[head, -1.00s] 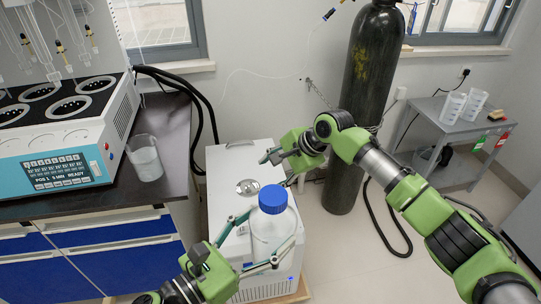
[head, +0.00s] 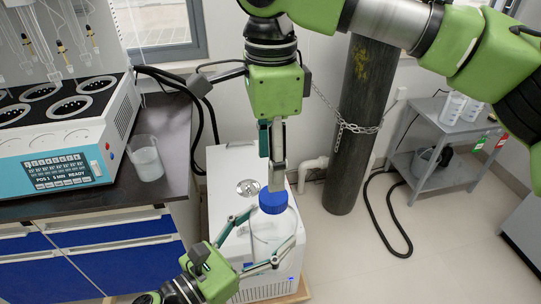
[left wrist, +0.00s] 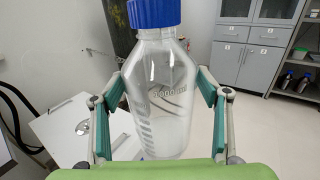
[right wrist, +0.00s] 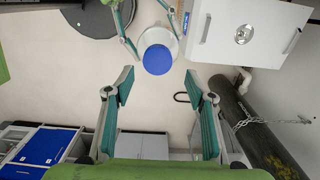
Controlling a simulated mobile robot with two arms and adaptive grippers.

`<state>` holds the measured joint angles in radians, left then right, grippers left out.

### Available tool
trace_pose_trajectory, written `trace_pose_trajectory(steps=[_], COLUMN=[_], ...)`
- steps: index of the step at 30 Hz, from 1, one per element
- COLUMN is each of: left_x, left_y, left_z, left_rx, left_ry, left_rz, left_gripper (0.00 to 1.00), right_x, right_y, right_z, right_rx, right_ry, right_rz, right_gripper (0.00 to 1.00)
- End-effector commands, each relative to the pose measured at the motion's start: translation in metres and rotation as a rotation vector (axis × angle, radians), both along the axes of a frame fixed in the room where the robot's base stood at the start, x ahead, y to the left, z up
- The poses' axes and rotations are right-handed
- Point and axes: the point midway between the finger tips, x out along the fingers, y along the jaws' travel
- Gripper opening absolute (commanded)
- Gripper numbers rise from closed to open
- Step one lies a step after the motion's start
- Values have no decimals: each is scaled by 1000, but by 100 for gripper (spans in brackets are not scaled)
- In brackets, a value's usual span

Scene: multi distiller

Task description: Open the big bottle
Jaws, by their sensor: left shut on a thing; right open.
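The big bottle (head: 268,234) is clear glass with a blue screw cap (head: 273,202), and the cap is on. It stands upright in front of or over the white box. My left gripper (head: 262,245) is shut around the bottle's body; the left wrist view shows its fingers on both sides of the bottle (left wrist: 158,95). My right gripper (head: 275,175) points down just above the cap in the head view. In the right wrist view its fingers (right wrist: 160,95) are open and empty, with the blue cap (right wrist: 158,59) beyond their tips.
A white box-shaped device (head: 225,190) with a round metal part on top (head: 250,187) stands behind the bottle. A dark bench (head: 160,195) at left holds a beaker (head: 146,158) and the distiller (head: 60,160). A chained gas cylinder (head: 357,130) stands behind right.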

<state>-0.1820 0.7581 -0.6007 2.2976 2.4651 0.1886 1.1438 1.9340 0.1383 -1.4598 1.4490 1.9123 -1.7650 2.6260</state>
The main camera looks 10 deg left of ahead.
Motion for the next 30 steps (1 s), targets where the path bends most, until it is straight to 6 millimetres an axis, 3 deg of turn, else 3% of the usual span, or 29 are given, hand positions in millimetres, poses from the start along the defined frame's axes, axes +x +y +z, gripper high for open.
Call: trace_pose_trajectory(steps=[15, 27, 28, 30], left_x=[0, 0, 0, 0], left_y=[0, 0, 0, 0], left_z=[3, 3, 3, 3], left_rx=[-2, -2, -2, -2], left_ry=[-4, -4, -4, -4], left_rz=[-1, -2, -2, -1], left_gripper=[8, 8, 8, 8], right_x=[-1, -1, 0, 0], right_y=[-1, 0, 0, 0], right_z=[-68, -78, -78, -77], right_rx=[-3, -1, -1, -1], right_ry=[1, 1, 1, 1], right_rz=[-2, -2, -2, -2], right_gripper=[50, 50, 47, 29])
